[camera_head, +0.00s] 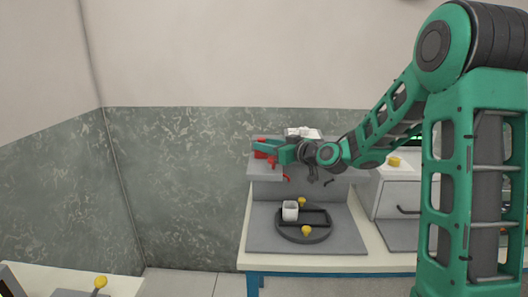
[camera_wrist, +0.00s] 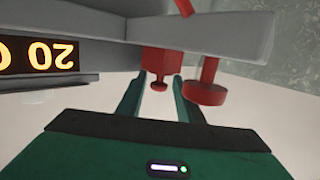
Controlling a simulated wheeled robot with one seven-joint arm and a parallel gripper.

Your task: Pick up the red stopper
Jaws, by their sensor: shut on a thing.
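My gripper (camera_head: 264,146) is at the left end of the raised grey shelf (camera_head: 262,170), shut on a red piece there. In the wrist view the fingers of my gripper (camera_wrist: 158,92) lie either side of this red stopper (camera_wrist: 160,62), a squarish block with a small round knob. Its far end is hidden behind the shelf's grey edge. It also shows as red between the teal fingers in the head view (camera_head: 261,155). I cannot tell whether it is clear of the shelf.
Another red part (camera_wrist: 205,93) with a round disc end is close right of the fingers. An inverted lit "20" display (camera_wrist: 38,53) is at left. Below the shelf, a dark round tray (camera_head: 290,237) holds a white cup (camera_head: 290,211) and yellow knobs (camera_head: 306,231).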

